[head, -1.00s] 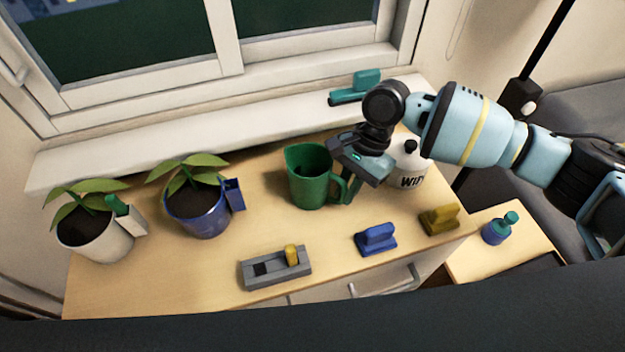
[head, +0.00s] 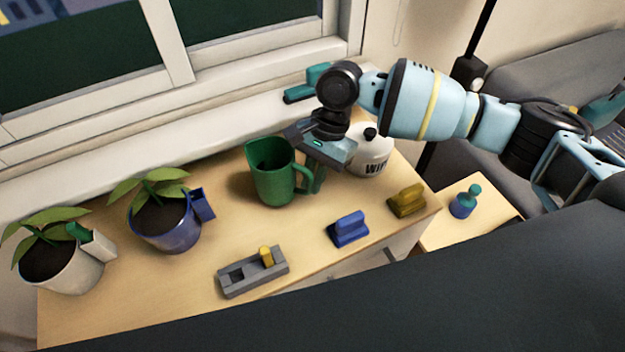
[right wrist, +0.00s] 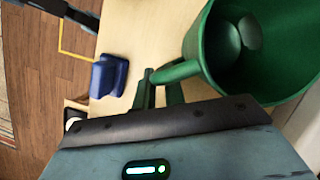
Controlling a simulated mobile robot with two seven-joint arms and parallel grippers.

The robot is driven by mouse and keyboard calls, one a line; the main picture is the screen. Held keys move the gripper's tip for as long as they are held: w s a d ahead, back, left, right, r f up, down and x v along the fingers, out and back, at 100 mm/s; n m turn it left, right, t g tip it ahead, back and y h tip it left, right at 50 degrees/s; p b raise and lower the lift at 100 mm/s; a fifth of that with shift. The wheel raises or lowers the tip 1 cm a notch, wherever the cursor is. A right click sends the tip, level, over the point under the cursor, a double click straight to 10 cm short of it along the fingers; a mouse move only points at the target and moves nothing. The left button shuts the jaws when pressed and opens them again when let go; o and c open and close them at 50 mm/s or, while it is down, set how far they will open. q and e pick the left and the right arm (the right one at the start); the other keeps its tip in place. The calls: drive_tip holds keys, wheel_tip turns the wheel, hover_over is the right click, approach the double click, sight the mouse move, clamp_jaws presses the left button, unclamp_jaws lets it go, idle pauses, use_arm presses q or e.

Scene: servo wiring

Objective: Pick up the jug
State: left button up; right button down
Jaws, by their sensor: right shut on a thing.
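The green jug (head: 271,178) stands upright on the wooden cabinet top, with its handle on the right side. My right gripper (head: 314,174) reaches down from above and is shut on the jug's handle. In the right wrist view the jug (right wrist: 200,55) fills the upper right, and the gripper's fingers (right wrist: 160,92) close around its handle. I cannot tell any gap under the jug. My left gripper is not in view.
Two potted plants (head: 165,222) (head: 66,265) stand at the left. A grey tray (head: 240,290) with a yellow peg, a blue block (head: 349,229) and an olive block (head: 406,201) lie in front. A white canister (head: 372,160) is right behind the gripper. A window sill (head: 110,165) runs behind.

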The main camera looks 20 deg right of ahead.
wheel_tip(320, 180, up, 8)
drive_tip(key=shift+p, duration=0.45)
idle(0.3)
drive_tip(key=shift+r, duration=0.1)
